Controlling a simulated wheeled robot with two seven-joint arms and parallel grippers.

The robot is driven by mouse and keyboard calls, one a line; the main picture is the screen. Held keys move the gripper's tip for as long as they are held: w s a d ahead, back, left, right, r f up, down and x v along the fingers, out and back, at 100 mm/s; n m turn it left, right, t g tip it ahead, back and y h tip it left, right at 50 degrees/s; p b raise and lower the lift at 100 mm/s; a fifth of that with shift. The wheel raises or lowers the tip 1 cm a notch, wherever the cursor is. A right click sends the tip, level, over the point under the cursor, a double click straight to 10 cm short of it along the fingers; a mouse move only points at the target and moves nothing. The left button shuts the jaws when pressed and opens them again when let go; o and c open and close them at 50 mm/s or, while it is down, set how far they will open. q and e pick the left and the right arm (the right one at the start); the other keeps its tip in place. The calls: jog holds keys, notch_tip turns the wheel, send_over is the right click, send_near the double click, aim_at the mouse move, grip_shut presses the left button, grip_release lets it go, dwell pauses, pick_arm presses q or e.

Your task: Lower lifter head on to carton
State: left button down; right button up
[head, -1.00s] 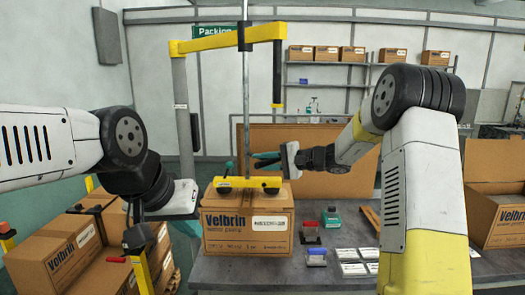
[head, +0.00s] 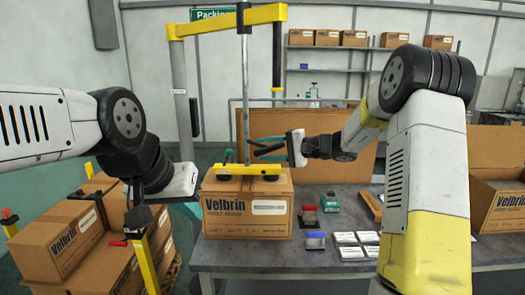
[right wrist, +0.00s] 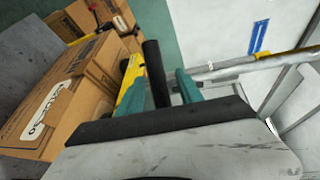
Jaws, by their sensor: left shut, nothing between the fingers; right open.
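The yellow lifter head (head: 248,170) hangs on a grey upright rod. Its black cups are at the top of the Velbrin carton (head: 232,213), apparently touching it. The carton stands closed on the table. My right gripper (head: 266,147) is open just right of the rod, above the lifter head. In the right wrist view its teal fingers (right wrist: 160,88) stand on both sides of a black handle (right wrist: 154,70); contact is not clear. My left gripper (head: 192,208) is shut and empty left of the carton, its fingers mostly hidden behind its pale hand.
The grey table (head: 325,262) holds white label cards (head: 350,246), a red-and-dark stamp (head: 309,217) and a teal dispenser (head: 330,202). A brown board (head: 225,132) stands behind. Stacked cartons (head: 60,245) fill the lower left. An open carton (head: 500,205) is at the right.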

jog(key=v, duration=0.5)
jog(key=shift+s+d, duration=0.15)
jog(key=shift+d, duration=0.25)
jog(key=shift+r, duration=0.1)
jog(key=s+a+r+n+g+h, duration=0.2)
jog(key=s+g, duration=0.1)
jog(key=s, duration=0.8)
jog(key=s+d+f+n+t+h, duration=0.1)
jog(key=s+d+h, duration=0.4)
jog(key=s, duration=0.6)
jog(key=s+d+f+n+t+h, duration=0.1)
jog(key=s+d+h, duration=0.4)
jog(key=s, duration=0.6)
jog(key=shift+d+n+t, duration=0.45)
jog(key=shift+n+t, duration=0.05)
jog(key=shift+n, duration=0.5)
jog(key=shift+s, duration=0.1)
